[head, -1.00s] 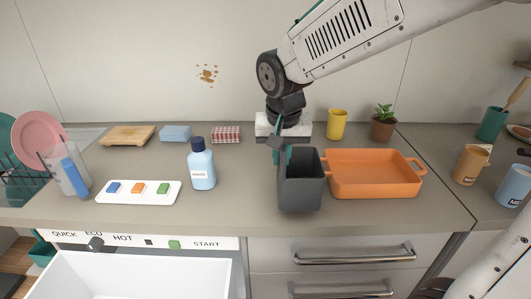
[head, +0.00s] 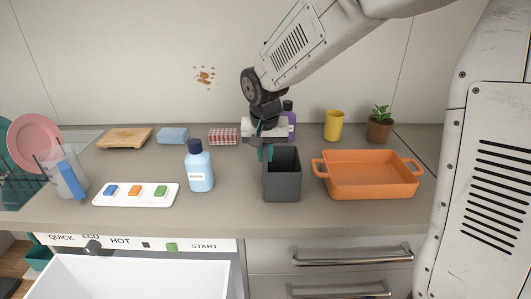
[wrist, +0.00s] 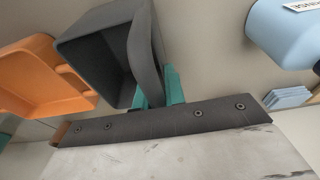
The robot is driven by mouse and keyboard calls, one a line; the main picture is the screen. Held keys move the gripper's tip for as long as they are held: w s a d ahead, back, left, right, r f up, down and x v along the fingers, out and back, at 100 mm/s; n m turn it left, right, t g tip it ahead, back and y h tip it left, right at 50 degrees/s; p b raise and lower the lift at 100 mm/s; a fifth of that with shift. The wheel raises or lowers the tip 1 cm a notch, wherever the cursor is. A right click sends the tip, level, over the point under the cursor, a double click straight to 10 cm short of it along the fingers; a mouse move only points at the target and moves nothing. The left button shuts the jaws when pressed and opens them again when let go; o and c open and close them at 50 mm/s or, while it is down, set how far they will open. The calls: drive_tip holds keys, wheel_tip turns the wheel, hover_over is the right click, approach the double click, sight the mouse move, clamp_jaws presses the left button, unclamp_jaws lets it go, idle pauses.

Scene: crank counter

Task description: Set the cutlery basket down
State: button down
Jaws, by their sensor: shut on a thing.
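The cutlery basket (head: 282,182) is a dark grey, open-topped box, upright over the counter between the blue bottle and the orange dish. My gripper (head: 265,152), with teal fingers, is shut on its left upper edge. In the wrist view the teal fingers (wrist: 158,88) pinch the near wall of the basket (wrist: 100,50), whose mouth looks empty. I cannot tell whether its bottom touches the counter.
The orange baking dish (head: 370,175) is close on the right, with its left handle near the basket. The blue bottle (head: 200,168) stands left, beside a white tray (head: 165,196) with coloured blocks. A purple bottle (head: 290,118) stands behind. Bare counter (head: 235,205) lies in front.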

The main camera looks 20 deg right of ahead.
drive_tip(key=shift+f, duration=0.1)
drive_tip(key=c, duration=1.5)
unclamp_jaws()
drive_tip(key=v, duration=1.2)
drive_tip(key=shift+s, duration=0.1)
drive_tip(key=s+d+f+n, duration=0.1)
drive_tip(key=s+d, duration=0.1)
drive_tip(key=s, duration=0.7)
drive_tip(key=s+d+f+n, duration=0.1)
drive_tip(key=s+d, duration=0.2)
drive_tip(key=s, duration=0.7)
drive_tip(key=s+d+f+n+g, duration=0.1)
drive_tip(key=s+d, duration=0.1)
drive_tip(key=s, duration=0.7)
drive_tip(key=shift+s+d+f+n+y, duration=0.2)
drive_tip(key=shift+d+f+n+y, duration=0.1)
drive_tip(key=shift+f+y, duration=0.1)
